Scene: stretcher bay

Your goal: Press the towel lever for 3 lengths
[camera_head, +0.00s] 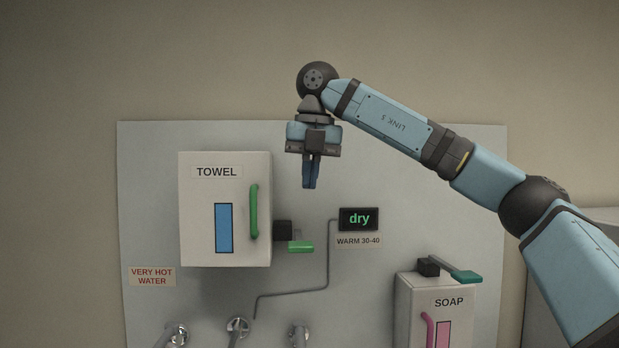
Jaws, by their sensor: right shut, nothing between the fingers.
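The towel dispenser (197,225) is a white box labelled TOWEL on the wall panel, with a blue window and a green vertical handle (254,212) on its front. The green towel lever (300,247) sticks out from a black block at the dispenser's right side. My right gripper (310,187) points down, shut and empty. In the picture it is above the lever and apart from it. How far it stands from the wall I cannot tell. My left gripper is not in view.
A white soap dispenser (408,300) with a teal lever (465,277) is at the lower right. Taps (238,327) line the bottom edge, near a sign (152,277) reading VERY HOT WATER. The panel's upper part is bare.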

